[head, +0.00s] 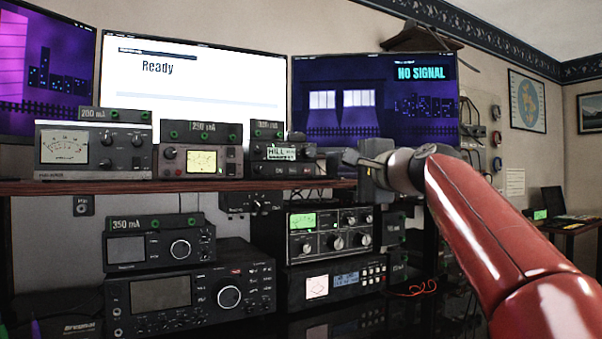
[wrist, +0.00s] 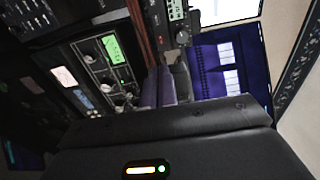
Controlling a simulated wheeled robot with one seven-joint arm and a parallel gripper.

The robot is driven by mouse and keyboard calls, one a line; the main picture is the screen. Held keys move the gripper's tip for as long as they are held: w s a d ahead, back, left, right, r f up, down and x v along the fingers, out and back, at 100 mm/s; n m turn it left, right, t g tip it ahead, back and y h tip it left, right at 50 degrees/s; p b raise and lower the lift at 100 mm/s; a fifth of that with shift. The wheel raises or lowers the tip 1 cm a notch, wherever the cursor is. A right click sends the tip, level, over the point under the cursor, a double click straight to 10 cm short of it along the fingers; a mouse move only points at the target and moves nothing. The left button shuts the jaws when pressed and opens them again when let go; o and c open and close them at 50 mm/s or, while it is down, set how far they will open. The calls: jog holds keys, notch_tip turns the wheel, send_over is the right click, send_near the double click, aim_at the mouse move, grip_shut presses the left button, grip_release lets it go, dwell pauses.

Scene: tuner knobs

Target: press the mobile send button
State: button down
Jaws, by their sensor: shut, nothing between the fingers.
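A small mobile-style radio (head: 281,153) with a lit "HILL" display stands on the upper shelf under a "300 mA" tag. It also shows at the top of the wrist view (wrist: 178,18). No label reading "send" is legible, so I cannot tell which button that is. My gripper (head: 350,158) is just right of this radio in the head view, its fingers pointing left. In the wrist view its fingers (wrist: 168,82) are together and empty, near the shelf's end. I cannot tell whether they touch anything.
The brown shelf (head: 240,185) carries two more meter units to the left. Below it stand a three-knob amplifier (head: 330,232) with a green meter and a large black transceiver (head: 190,297). Monitors (head: 372,95) stand behind. Red cable (head: 415,288) lies at lower right.

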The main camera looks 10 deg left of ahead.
jog(key=shift+r, duration=0.1)
jog(key=p, duration=0.6)
send_near(307, 171)
jog(key=x, duration=0.5)
jog(key=shift+w+a+r, duration=0.1)
jog(key=shift+w+r, duration=0.05)
jog(key=shift+x, duration=0.75)
